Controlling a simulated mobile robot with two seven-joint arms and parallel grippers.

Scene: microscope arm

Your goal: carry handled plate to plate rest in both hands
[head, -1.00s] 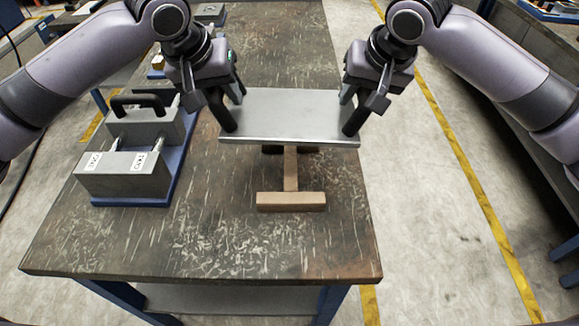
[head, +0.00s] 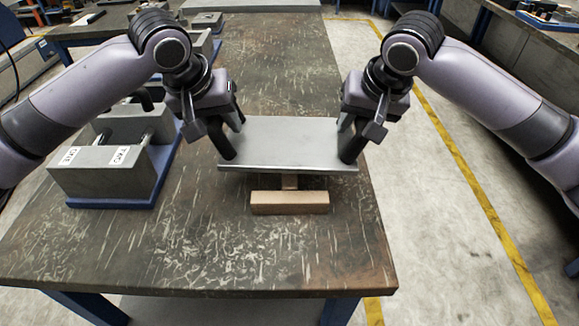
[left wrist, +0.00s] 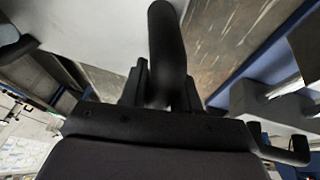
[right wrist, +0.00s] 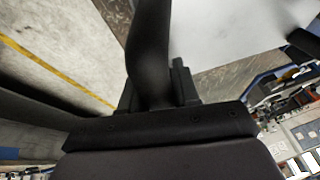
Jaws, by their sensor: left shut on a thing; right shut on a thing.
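The handled plate (head: 285,143) is a flat grey metal plate with a black handle at each end. My left gripper (head: 228,138) is shut on its left handle, which shows in the left wrist view (left wrist: 168,45). My right gripper (head: 352,137) is shut on its right handle, seen in the right wrist view (right wrist: 148,50). The plate looks about level. The plate rest (head: 290,203) is a light-brown wooden piece on the table, partly hidden beneath the plate in the head view. I cannot tell how large the gap between them is.
A grey metal block fixture (head: 100,178) with labels and rods stands on a blue base (head: 120,202) at the left of the worn table (head: 200,255). My left arm partly covers it. The table front is clear. Bare floor lies to the right.

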